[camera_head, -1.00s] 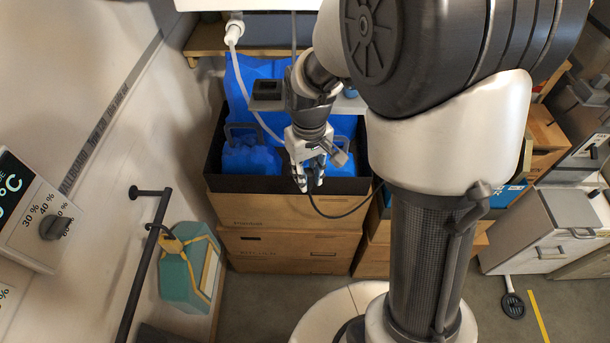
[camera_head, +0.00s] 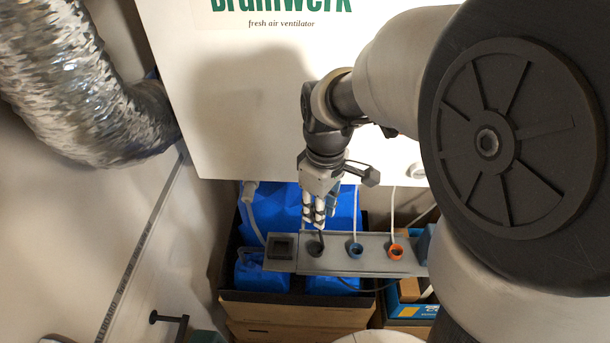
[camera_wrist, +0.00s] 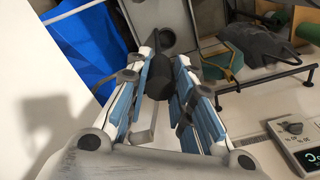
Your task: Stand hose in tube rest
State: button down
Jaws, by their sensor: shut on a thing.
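My gripper (camera_head: 314,214) is above the left part of a grey shelf (camera_head: 331,265), apparently the tube rest. The shelf has a dark round socket (camera_head: 315,249), a blue-rimmed socket (camera_head: 355,251) and an orange-rimmed socket (camera_head: 395,252). My gripper is shut on the dark hose (camera_head: 319,237), whose short visible piece lies below the fingertips, at the dark socket. I cannot tell whether it is inside the socket. In the wrist view, the dark hose end (camera_wrist: 160,76) shows between the blue-padded fingers; the rest of the hose is largely hidden.
A white ventilator cabinet (camera_head: 260,110) stands close behind my gripper. Blue canisters (camera_head: 262,277) sit in a dark-rimmed box below the shelf. A silver duct (camera_head: 95,100) hangs at upper left.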

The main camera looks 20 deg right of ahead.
jog(key=shift+w+d, duration=0.15)
jog(key=shift+w, duration=0.3)
jog(key=shift+s+a+f+b, duration=0.1)
jog(key=shift+s+a+b, duration=0.1)
jog(key=shift+s, duration=0.2)
jog(key=shift+s+a+f+b, duration=0.1)
jog(key=shift+s+b, duration=0.05)
jog(key=shift+s, duration=0.2)
notch_tip(320, 180, down, 4)
jog(key=b, duration=0.3)
jog(key=shift+s+f+b, duration=0.15)
jog(key=shift+f+b, duration=0.05)
jog(key=shift+b, duration=0.2)
jog(key=shift+s+a+f+b, duration=0.1)
jog(key=shift+s+f+b, duration=0.1)
jog(key=shift+f+b, duration=0.75)
jog(key=shift+w+f, duration=0.1)
jog(key=shift+f, duration=0.25)
jog(key=shift+f+b, duration=1.2)
jog(key=shift+f, duration=0.15)
jog(key=c, duration=1.3)
grip_release()
